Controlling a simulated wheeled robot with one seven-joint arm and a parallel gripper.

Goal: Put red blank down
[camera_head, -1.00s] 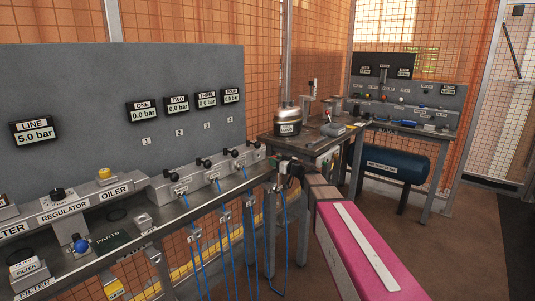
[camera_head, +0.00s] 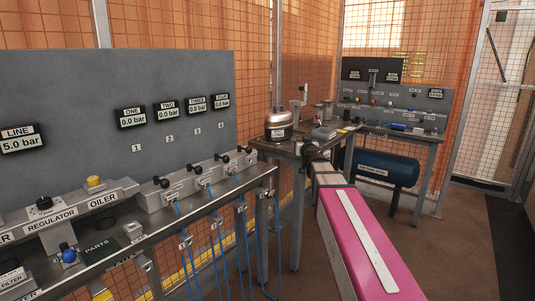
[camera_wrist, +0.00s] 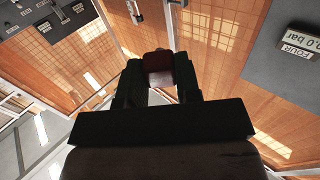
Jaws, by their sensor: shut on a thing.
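In the wrist view, my gripper (camera_wrist: 160,82) is shut on the red blank (camera_wrist: 157,61), a small dark red piece between its two fingers. The blank's far end sticks out a little past the fingertips. Behind it are only the mesh fence and panels, with no surface touching it in that view. In the head view, my pink arm reaches toward the corner table (camera_head: 262,146). The gripper's end there is dark and small, and I cannot make out the blank in it.
The left bench carries a valve manifold (camera_head: 190,180) with blue hoses (camera_head: 222,240) hanging in front. A blue tank (camera_head: 385,167) sits under the back bench (camera_head: 425,134). Open floor lies at the right.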

